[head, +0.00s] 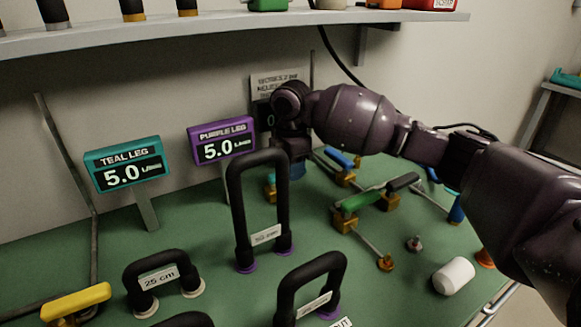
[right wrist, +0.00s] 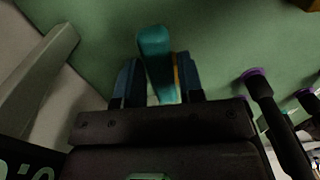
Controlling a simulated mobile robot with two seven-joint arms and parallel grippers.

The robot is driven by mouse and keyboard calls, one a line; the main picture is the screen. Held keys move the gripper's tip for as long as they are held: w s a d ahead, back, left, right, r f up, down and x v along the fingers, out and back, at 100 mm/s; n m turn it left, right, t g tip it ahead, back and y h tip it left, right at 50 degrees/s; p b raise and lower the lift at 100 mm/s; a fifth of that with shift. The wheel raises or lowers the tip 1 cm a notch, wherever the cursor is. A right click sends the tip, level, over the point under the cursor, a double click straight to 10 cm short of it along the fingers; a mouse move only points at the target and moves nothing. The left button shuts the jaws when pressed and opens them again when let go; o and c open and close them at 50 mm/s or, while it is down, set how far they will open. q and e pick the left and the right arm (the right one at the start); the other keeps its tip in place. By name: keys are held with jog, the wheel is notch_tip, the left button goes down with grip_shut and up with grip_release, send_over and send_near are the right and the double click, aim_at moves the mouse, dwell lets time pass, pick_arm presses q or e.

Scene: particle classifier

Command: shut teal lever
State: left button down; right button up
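The teal lever handle (right wrist: 155,62) shows in the right wrist view, between the two blue fingers of my right gripper (right wrist: 161,80). One finger stands on each side of it, close to its sides; whether they press on it I cannot tell. The teal leg display (head: 126,168) reads 5.0. My left gripper is not in view.
The purple leg display (head: 222,145) also reads 5.0. A tall black loop (head: 241,225) stands just in front of my right gripper. Lower loops (head: 160,278), a yellow handle (head: 75,303), a green handle (head: 360,201) and a white cylinder (head: 454,276) are around it. A shelf (head: 230,32) hangs above.

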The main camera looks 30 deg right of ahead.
jog(key=c, duration=0.5)
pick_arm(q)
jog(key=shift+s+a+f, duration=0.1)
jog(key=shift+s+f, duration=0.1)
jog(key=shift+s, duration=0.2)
pick_arm(e)
grip_shut()
